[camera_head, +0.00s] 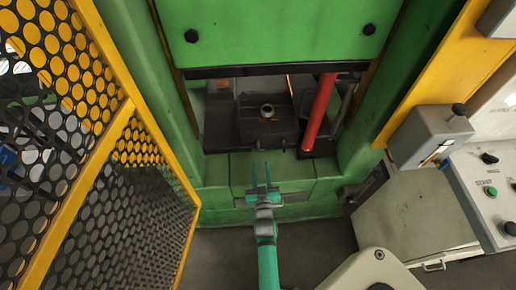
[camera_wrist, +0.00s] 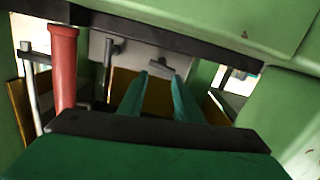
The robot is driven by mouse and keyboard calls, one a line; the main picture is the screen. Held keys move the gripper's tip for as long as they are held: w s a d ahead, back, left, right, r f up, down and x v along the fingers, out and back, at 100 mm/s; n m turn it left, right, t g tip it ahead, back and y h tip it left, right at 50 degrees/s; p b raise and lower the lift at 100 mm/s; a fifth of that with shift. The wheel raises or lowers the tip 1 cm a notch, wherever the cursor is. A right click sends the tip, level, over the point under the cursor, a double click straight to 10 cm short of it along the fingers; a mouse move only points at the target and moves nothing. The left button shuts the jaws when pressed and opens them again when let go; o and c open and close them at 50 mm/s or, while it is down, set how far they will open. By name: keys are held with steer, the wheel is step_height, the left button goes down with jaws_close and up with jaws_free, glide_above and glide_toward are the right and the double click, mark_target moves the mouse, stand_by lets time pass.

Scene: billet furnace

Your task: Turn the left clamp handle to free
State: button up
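My gripper (camera_head: 261,166) is open and empty, its two teal fingers apart in front of the green press base in the head view. The dark die block (camera_head: 268,121), with a round ring on top, sits inside the press beyond the fingertips. In the wrist view my gripper (camera_wrist: 159,76) points toward a grey block face (camera_wrist: 140,52). A dark handle (camera_wrist: 112,49) shows left of the fingers, and a second dark bar-shaped handle (camera_wrist: 158,65) shows between or just beyond the fingertips. I cannot tell which is the left clamp handle, nor whether either is touched.
A red post (camera_head: 320,112) stands right of the die block and also shows in the wrist view (camera_wrist: 63,65). The green press head (camera_head: 275,35) hangs above. A yellow mesh guard (camera_head: 130,180) is at left, a control panel (camera_head: 487,190) at right.

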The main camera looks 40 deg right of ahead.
mark_target(258, 147)
steer(key=n, duration=0.4)
steer(key=shift+f, duration=0.2)
steer(key=n, duration=0.4)
steer(key=shift+w+f+t, duration=0.1)
steer(key=shift+w+t, duration=0.05)
steer(key=shift+t, duration=0.15)
steer(key=x, duration=1)
steer(key=shift+w+d, duration=0.1)
steer(key=shift+w, duration=0.2)
